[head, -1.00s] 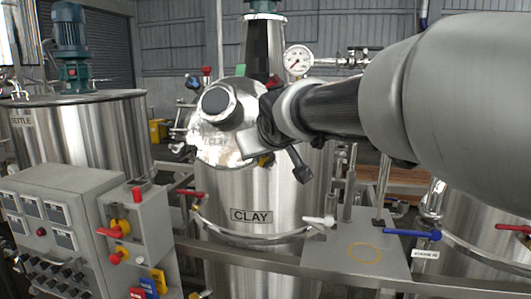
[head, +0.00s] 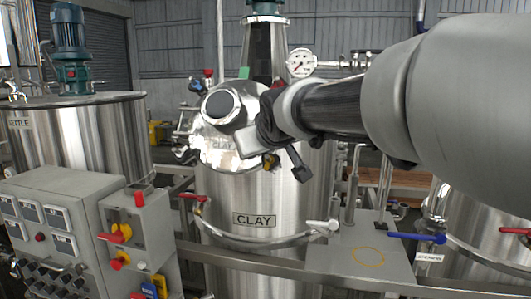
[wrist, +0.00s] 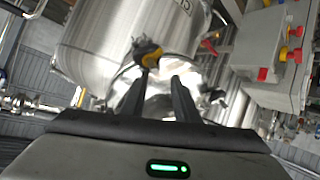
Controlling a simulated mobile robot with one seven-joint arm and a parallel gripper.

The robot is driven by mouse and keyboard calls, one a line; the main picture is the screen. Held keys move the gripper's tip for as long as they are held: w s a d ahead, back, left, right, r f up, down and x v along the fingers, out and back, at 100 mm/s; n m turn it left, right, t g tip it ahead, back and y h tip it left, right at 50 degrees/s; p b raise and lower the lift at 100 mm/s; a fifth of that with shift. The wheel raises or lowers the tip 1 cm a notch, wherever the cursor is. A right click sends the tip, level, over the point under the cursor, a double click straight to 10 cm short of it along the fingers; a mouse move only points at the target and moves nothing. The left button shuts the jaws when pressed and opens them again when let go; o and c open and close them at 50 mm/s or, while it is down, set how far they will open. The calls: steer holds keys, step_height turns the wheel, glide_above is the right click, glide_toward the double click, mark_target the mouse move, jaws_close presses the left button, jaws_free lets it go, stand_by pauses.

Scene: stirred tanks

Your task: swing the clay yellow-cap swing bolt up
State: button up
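The clay tank (head: 255,200) is a steel vessel with a CLAY plate, in the middle of the head view. Its yellow-cap swing bolt (head: 269,161) shows as a small yellow spot at the lower right of the hatch, partly hidden by my arm. In the wrist view the yellow cap (wrist: 148,54) is just beyond the tip of the left finger, nearer to it than to the right one. My gripper (wrist: 157,80) has its two dark fingers apart with nothing seen between them. I cannot tell whether a finger touches the cap.
A red cap (head: 208,73) and a green cap (head: 244,72) show around the hatch. A pressure gauge (head: 301,62) stands behind my arm. A grey control box (head: 60,215) is at the left, and a blue-handled valve (head: 418,238) at the right. A rail crosses in front.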

steer(key=shift+d+f, duration=0.25)
steer(key=shift+d, duration=0.15)
steer(key=v, duration=1.7)
steer(key=shift+s+a+r+b, duration=0.2)
steer(key=shift+s+r+b, duration=0.1)
steer(key=shift+b, duration=0.15)
steer(key=shift+w, duration=0.1)
steer(key=shift+c, duration=0.2)
